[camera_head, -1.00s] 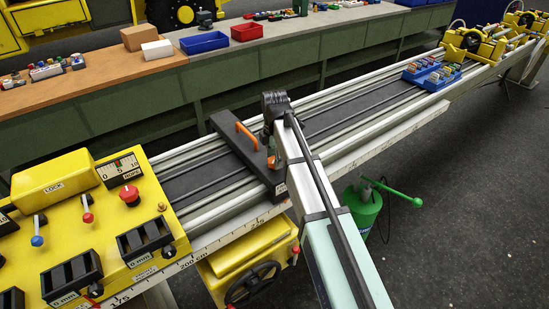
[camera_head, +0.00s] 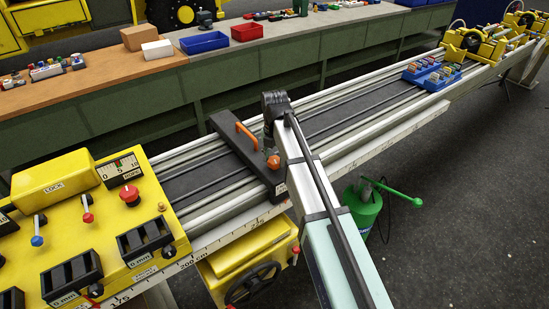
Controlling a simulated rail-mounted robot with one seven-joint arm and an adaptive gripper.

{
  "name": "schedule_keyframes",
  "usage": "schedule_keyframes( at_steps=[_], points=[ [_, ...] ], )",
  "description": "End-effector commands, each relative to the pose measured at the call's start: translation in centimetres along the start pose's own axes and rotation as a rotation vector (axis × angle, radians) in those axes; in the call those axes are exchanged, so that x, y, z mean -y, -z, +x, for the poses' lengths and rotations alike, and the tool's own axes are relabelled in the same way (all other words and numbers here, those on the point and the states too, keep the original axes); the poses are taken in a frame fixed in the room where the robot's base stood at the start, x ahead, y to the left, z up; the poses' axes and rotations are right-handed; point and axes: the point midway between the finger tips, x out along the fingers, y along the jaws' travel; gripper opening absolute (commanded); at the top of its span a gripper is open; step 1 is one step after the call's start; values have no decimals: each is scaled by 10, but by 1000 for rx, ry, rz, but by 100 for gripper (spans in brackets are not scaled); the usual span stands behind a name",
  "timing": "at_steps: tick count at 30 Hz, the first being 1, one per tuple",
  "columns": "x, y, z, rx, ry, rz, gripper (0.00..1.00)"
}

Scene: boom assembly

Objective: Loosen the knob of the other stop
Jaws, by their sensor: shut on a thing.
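The stop (camera_head: 228,127) is a black bar lying across the rails of the long bed, with an orange handle (camera_head: 246,136) on its top. Its orange knob (camera_head: 273,162) sits nearer the front end of the bar. My gripper (camera_head: 269,146) points down onto this knob and is shut on it. My arm comes up from the lower right and covers part of the bed beside the stop. The fingertips are small and dark here, and their exact contact is hard to make out.
A yellow control block (camera_head: 85,218) with levers and a red button stands left of the stop. A blue tray (camera_head: 432,77) of small parts lies farther up the bed. A green canister (camera_head: 362,208) stands right of my arm. The bed between stop and tray is clear.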

Motion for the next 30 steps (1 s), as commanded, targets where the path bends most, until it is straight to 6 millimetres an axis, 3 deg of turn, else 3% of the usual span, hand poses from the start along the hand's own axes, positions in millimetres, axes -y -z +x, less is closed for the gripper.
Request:
schedule_keyframes(
  at_steps=[13,14,15,16,30],
  points=[
    [2,2,2,-5,6,-10,17],
    [2,2,2,-5,5,-10,59],
    [2,2,2,-4,5,-10,73],
    [2,2,2,-4,5,-10,78],
    [0,0,-9,0,0,-9,78]
  ],
)
